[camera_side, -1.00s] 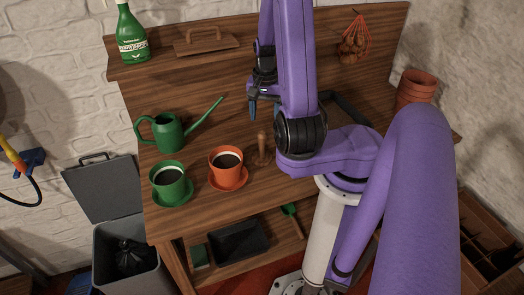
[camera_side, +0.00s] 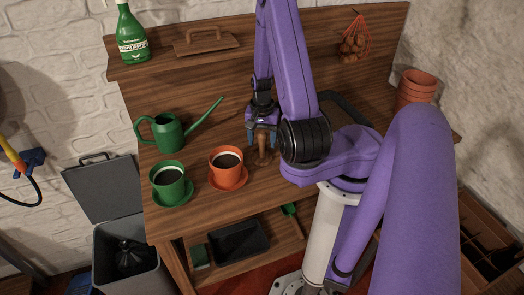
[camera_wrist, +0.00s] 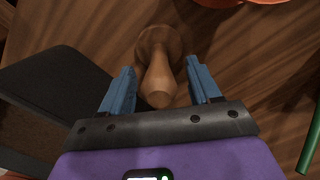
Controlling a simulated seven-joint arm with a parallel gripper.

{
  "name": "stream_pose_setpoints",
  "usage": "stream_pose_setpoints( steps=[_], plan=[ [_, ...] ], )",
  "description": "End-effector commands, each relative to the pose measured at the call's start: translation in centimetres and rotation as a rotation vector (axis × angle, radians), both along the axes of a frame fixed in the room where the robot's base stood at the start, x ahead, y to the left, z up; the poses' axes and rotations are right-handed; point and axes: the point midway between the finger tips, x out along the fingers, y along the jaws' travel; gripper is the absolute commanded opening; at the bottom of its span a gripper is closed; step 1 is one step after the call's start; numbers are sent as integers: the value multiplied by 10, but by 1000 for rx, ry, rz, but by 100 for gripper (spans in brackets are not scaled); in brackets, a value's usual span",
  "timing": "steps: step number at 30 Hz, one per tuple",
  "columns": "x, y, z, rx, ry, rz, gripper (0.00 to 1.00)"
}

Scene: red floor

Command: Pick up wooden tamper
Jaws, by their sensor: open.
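The wooden tamper (camera_side: 263,154) stands on the wooden bench, right of the orange pot. Its upper part is partly hidden by my gripper in the side view. My gripper (camera_side: 262,140) is open just above and around its top. In the wrist view, the tamper (camera_wrist: 158,80) lies between the two blue fingers of my gripper (camera_wrist: 161,84), with its handle toward the camera. A gap shows on each side, and neither finger clearly touches it.
An orange pot of soil (camera_side: 226,162) on a saucer stands close left of the tamper. A green pot (camera_side: 168,182) and a green watering can (camera_side: 170,132) stand farther left. A dark tray (camera_side: 343,112) lies at the right, partly behind my arm.

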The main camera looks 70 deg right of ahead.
Motion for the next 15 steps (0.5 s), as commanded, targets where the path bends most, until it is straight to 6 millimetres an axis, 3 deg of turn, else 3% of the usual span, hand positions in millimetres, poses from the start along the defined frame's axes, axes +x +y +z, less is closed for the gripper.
stream_pose_setpoints(
  steps=[6, 14, 15],
  plan=[
    [-1, 0, -15, 0, -1, -1, 62],
    [0, -1, -16, -1, -1, -1, 62],
    [0, -1, -16, -1, -1, 0, 49]
  ],
)
